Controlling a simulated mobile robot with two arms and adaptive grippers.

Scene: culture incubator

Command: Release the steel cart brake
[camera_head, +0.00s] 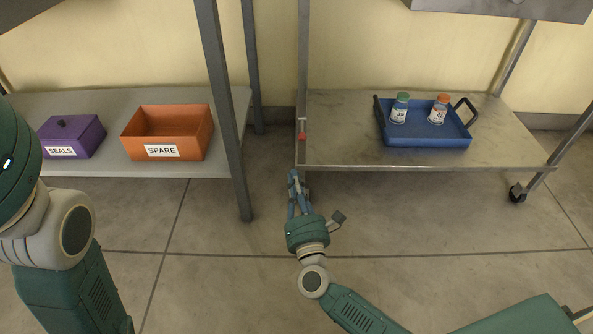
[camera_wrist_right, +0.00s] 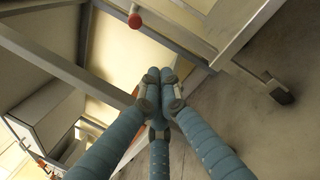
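The steel cart (camera_head: 345,143) stands at the right in the head view, with a bare metal lower shelf. A small lever with a red knob (camera_head: 302,136) is at its left front corner post; I take it for the brake. The red knob also shows at the top of the wrist view (camera_wrist_right: 134,20). My right gripper (camera_head: 294,174) is just below and in front of that corner, apart from the knob. Its blue fingers (camera_wrist_right: 161,88) come together at the tips with nothing visible between them. My left arm is at the left edge; its gripper is out of view.
A blue tray (camera_head: 428,141) with two small bottles sits on the cart shelf. A caster (camera_head: 516,194) shows at the cart's right. Left of the cart, a grey rack (camera_head: 232,160) carries a purple SEALS box (camera_head: 88,140) and an orange SPARE box (camera_head: 190,138). The front floor is clear.

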